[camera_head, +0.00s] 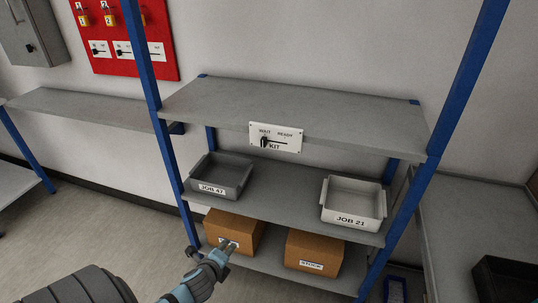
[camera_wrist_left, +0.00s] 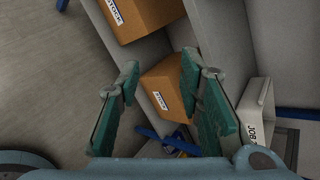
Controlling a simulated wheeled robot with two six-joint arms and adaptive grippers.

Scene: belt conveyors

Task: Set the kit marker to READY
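The kit marker (camera_head: 275,137) is a white plate on the front edge of the top shelf in the head view. It reads WAIT at left, READY at right and KIT below. Its black knob (camera_head: 264,142) sits at the left, under WAIT, with a dark slot or bar running right from it. My left gripper (camera_head: 227,246) is low in front of the left brown box, well below the plate. In the left wrist view its two green-padded fingers (camera_wrist_left: 160,95) are apart, with nothing held between them. My right gripper is not in view.
The middle shelf holds a grey JOB 47 bin (camera_head: 219,177) and a white JOB 21 bin (camera_head: 353,203). Two brown STOCK boxes, one at right (camera_head: 313,254), stand on the lower shelf. Blue posts (camera_head: 150,80) flank the rack. The top shelf (camera_head: 300,105) is empty.

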